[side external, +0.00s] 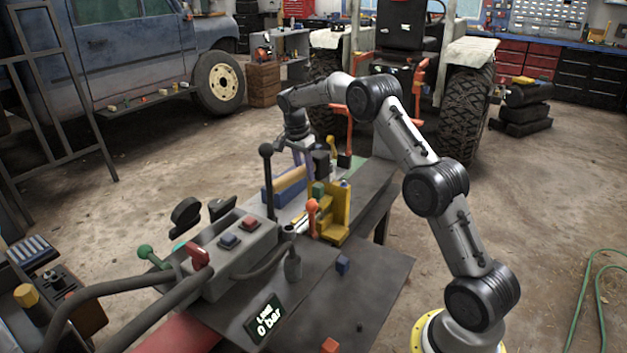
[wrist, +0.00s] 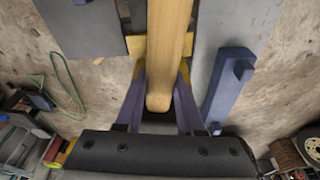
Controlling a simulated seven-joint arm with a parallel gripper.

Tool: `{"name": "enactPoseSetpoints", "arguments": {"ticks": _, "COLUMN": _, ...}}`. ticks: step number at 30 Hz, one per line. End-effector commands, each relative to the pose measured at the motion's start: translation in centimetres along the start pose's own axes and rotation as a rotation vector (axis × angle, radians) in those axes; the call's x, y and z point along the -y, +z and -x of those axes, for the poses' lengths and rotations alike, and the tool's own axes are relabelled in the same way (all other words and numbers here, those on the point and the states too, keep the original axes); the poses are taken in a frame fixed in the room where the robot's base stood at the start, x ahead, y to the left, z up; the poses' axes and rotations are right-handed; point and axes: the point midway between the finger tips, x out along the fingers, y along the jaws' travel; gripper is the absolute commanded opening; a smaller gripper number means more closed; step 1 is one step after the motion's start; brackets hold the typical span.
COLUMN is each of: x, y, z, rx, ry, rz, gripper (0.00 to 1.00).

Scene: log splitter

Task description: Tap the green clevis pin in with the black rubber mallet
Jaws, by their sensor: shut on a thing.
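My gripper (wrist: 160,118) is shut on a tan wooden handle (wrist: 168,45), with one bluish finger on each side of it. The handle's rounded end lies between the fingers, and its other end runs out of the top of the wrist view. In the side external view a tan bar (side external: 291,178) lies below my gripper (side external: 303,160), above a blue block. A dark, rounded shape (side external: 322,162), perhaps the black mallet head, is just right of it. A green piece (side external: 318,189), possibly the clevis pin, shows at the yellow bracket (side external: 338,213); how deep it sits cannot be told.
A black-knobbed lever (side external: 268,165) and an orange-knobbed lever (side external: 311,215) stand close to the work. A grey control box (side external: 232,245) with hoses is at the front left. A small blue block (side external: 343,264) lies on the dark plate. A blue rail (wrist: 230,85) lies right of the handle.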

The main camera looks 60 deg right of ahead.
Motion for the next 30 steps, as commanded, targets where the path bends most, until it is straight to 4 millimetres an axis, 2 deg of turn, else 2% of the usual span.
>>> {"name": "enactPoseSetpoints", "arguments": {"ticks": 3, "x": 0.1, "y": -0.2, "z": 0.6, "rx": -0.002, "ry": -0.004, "rz": -0.001, "gripper": 0.0}}
{"name": "enactPoseSetpoints", "arguments": {"ticks": 13, "x": 0.0, "y": -0.1, "z": 0.4, "rx": -0.001, "ry": -0.003, "rz": 0.0, "gripper": 0.0}}
{"name": "enactPoseSetpoints", "arguments": {"ticks": 19, "x": 0.0, "y": 0.7, "z": -3.2, "rx": 0.0, "ry": 0.001, "rz": 0.001, "gripper": 0.0}}
{"name": "enactPoseSetpoints", "arguments": {"ticks": 30, "x": 0.1, "y": 0.1, "z": -1.0, "rx": -0.003, "ry": -0.007, "rz": -0.001, "gripper": 0.0}}
